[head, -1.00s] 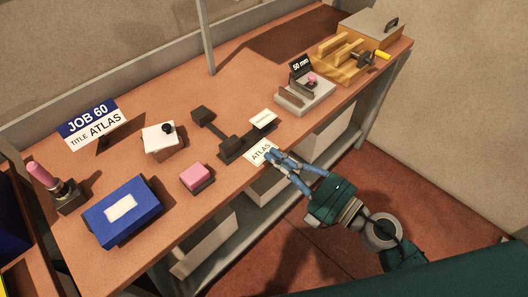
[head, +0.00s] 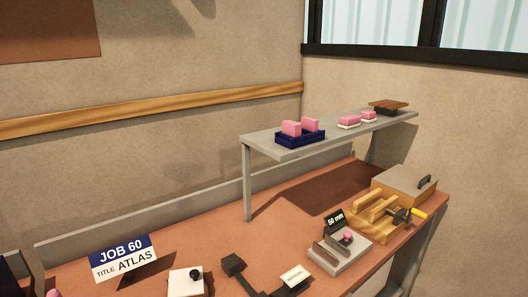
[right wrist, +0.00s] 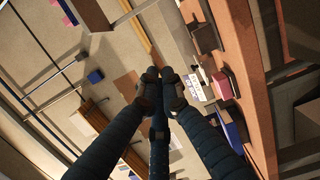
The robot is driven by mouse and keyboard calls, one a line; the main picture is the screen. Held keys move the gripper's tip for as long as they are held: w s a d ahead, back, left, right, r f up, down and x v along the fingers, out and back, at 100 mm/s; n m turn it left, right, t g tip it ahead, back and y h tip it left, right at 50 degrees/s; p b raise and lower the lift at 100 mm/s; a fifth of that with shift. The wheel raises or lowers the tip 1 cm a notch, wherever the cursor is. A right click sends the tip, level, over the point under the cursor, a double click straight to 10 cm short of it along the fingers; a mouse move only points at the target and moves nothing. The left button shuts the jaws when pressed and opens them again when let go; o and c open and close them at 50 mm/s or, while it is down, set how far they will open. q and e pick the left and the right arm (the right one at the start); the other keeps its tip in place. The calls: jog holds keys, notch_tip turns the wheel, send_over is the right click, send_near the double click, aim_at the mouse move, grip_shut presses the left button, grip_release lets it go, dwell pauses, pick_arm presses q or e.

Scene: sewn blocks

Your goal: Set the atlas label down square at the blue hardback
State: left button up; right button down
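In the right wrist view, the fingers of my right gripper (right wrist: 158,78) are drawn together at the tips. A second ago the atlas label showed at these fingertips; now I cannot make it out there, as the fingers hide what is between them. A blue shape that looks like the blue hardback (right wrist: 231,130) lies on the bench at the right of that view, beyond the pink block (right wrist: 222,86).
In the head view, the JOB 60 title ATLAS sign (head: 124,258) stands on the bench (head: 210,246). A white box (head: 187,281), a dark fixture with a pale plate (head: 295,277), a grey 50 mm device (head: 340,248) and a wooden press (head: 380,215) stand along it. A shelf (head: 262,139) holds pink blocks.

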jog(key=s+d+r+m+t+h, duration=0.2)
jog(key=s+d+m+h, duration=0.3)
jog(key=s+d+h, duration=0.1)
jog(key=shift+s+d+r+m+h, duration=0.35)
jog(key=shift+d+h, duration=0.2)
jog(key=shift+h, duration=0.65)
jog(key=shift+w, duration=0.15)
